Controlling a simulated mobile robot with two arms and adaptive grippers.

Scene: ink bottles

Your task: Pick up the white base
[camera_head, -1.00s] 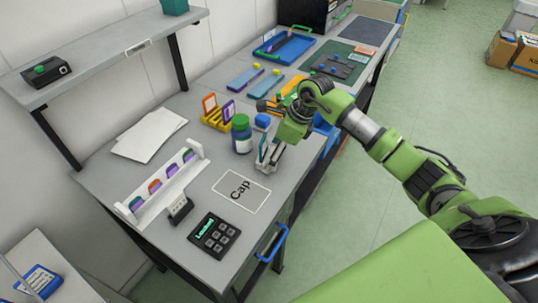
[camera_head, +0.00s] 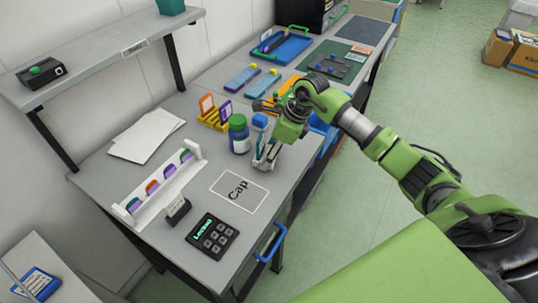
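A white rack (camera_head: 157,198) with several coloured pieces standing along it is on the left part of the grey table; it is the white base-like thing I can make out. My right gripper (camera_head: 265,162) points down near the table's right edge, just right of a blue bottle with a green cap (camera_head: 239,134). It is well apart from the white rack. Its fingers are small here, and I cannot tell whether they are open or hold anything. My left gripper is not in view.
A shelf (camera_head: 98,58) overhangs the back left.

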